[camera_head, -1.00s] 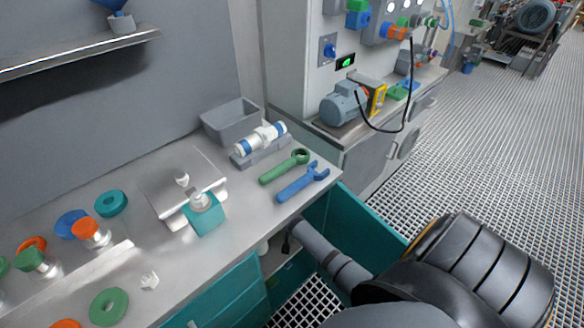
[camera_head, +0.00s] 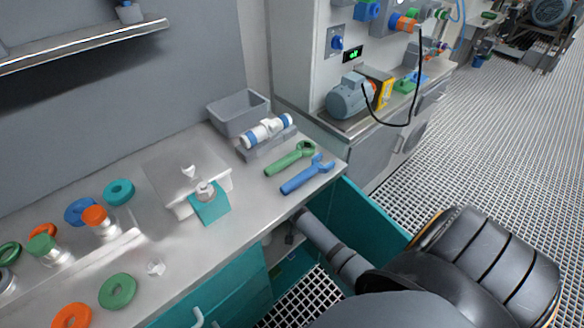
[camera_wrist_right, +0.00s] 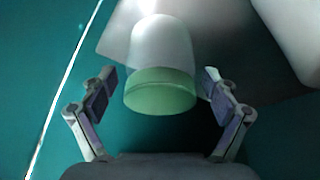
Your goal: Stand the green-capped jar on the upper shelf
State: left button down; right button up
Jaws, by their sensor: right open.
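A jar with a green cap (camera_wrist_right: 160,91) and a pale, translucent rounded body shows in the right wrist view, against a teal surface. My right gripper (camera_wrist_right: 156,88) is open, with one finger on each side of the cap and gaps visible between. In the head view my right arm reaches into the open teal drawer under the bench; its fingers are mostly hidden there. The upper shelf (camera_head: 85,47) is a metal ledge on the wall at upper left. My left gripper is not in view.
A small object (camera_head: 130,12) stands at the shelf's right end.

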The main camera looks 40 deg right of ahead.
jog(key=s+a+r, duration=0.1)
jog(key=s+a, duration=0.7)
jog(key=a, duration=0.1)
jog(key=shift+a+r, duration=0.2)
jog(key=shift+a, duration=0.05)
jog(key=shift+s, duration=0.15)
